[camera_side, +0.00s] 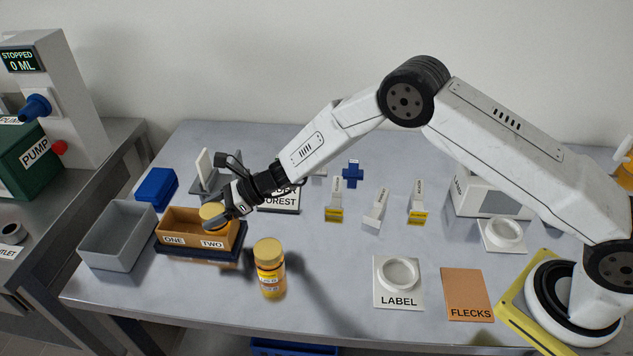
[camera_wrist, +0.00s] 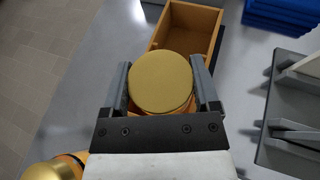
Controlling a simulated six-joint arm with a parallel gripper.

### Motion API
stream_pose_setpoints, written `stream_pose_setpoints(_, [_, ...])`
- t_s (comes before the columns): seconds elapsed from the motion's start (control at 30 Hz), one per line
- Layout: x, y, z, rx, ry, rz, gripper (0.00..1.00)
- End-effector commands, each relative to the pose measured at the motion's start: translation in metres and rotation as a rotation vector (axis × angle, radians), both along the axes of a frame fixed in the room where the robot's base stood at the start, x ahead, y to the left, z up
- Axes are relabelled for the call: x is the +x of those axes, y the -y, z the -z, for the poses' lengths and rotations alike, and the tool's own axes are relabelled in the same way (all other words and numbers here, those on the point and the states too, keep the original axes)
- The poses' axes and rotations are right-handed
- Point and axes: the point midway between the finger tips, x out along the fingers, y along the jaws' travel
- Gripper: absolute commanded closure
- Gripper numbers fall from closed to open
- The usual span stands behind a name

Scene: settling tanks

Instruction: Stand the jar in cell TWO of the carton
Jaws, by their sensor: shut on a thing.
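The carton (camera_side: 185,239) is an open orange-brown box with front labels ONE and TWO, on a dark base. My gripper (camera_side: 228,206) is shut on a jar by its gold lid (camera_side: 213,211), at cell TWO. The jar's body is mostly hidden behind the carton's front wall, so I cannot tell whether it touches the cell floor. In the wrist view the round gold lid (camera_wrist: 161,82) sits between both fingers, and the carton's other cell (camera_wrist: 187,30) looks empty. A second jar (camera_side: 270,270), amber with a gold lid, stands on the table right of the carton.
A grey open bin (camera_side: 117,238) stands left of the carton and a blue box (camera_side: 156,187) behind it. A grey stand (camera_side: 207,180) is close behind my gripper. A round LABEL holder (camera_side: 398,280) and FLECKS card (camera_side: 467,295) lie right. The table's front middle is clear.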

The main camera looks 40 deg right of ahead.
Motion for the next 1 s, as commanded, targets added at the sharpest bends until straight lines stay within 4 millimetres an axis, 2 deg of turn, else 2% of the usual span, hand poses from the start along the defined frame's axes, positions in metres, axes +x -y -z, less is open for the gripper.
stream_pose_setpoints(0.5, [0.0004, -0.0002, 0.0079, 0.001, 0.002, 0.000, 0.99])
stream_pose_setpoints(0.53, [0.0000, 0.0000, 0.0087, 0.000, 0.001, 0.000, 0.16])
stream_pose_setpoints(0.57, [0.0000, 0.0000, 0.0086, 0.000, 0.001, 0.000, 0.06])
stream_pose_setpoints(0.6, [0.0000, 0.0000, 0.0086, 0.000, 0.001, 0.000, 0.00])
stream_pose_setpoints(1.0, [-0.0002, 0.0008, 0.0054, 0.000, 0.000, 0.000, 0.00])
